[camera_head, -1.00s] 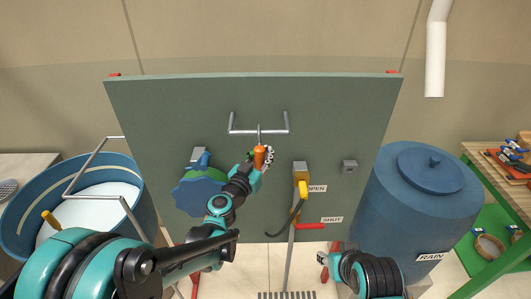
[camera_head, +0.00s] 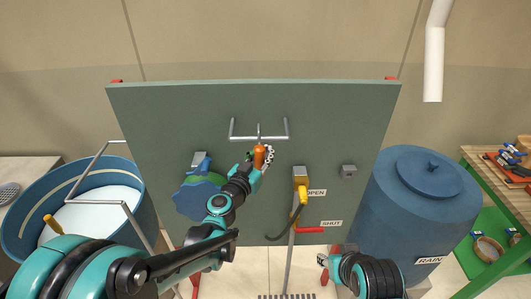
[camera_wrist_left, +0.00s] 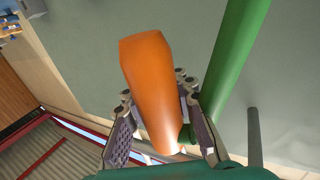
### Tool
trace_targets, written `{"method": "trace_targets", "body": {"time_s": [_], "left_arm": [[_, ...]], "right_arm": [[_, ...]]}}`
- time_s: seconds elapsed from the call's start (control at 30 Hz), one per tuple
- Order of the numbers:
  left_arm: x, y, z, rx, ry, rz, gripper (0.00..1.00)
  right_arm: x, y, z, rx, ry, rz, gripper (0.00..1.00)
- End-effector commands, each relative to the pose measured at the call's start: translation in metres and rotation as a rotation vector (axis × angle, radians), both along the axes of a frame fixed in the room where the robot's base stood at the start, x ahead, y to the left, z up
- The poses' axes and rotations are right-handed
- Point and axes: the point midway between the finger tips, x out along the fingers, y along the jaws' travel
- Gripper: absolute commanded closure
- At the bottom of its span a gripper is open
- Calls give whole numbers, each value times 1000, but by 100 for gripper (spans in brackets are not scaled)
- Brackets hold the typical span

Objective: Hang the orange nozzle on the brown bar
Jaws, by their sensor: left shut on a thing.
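The orange nozzle (camera_head: 259,152) is in front of the grey-green panel, just below a grey metal bar (camera_head: 259,137) on two upturned arms. No bar in view looks clearly brown. My left gripper (camera_head: 258,160) is shut on the nozzle. In the left wrist view the nozzle (camera_wrist_left: 150,85) stands up between the fingers (camera_wrist_left: 155,115), with a green hose (camera_wrist_left: 235,65) beside it. I cannot tell whether the nozzle touches the bar. My right gripper (camera_head: 324,264) is low at the right of centre, partly hidden by its arm, and its jaws are unclear.
A blue tub (camera_head: 40,215) stands left, a blue rain barrel (camera_head: 420,215) right. A green bench (camera_head: 500,195) is far right.

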Motion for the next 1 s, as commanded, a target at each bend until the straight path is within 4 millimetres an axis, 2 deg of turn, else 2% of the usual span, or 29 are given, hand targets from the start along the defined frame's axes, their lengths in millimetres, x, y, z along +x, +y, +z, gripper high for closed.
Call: {"method": "trace_targets", "body": {"time_s": [0.27,1.0], "left_arm": [[5,0,0,0,0,0,100],[53,0,0,0,0,1,100]], "right_arm": [[0,0,-1,0,0,0,60],[0,0,-8,0,0,0,60]]}}
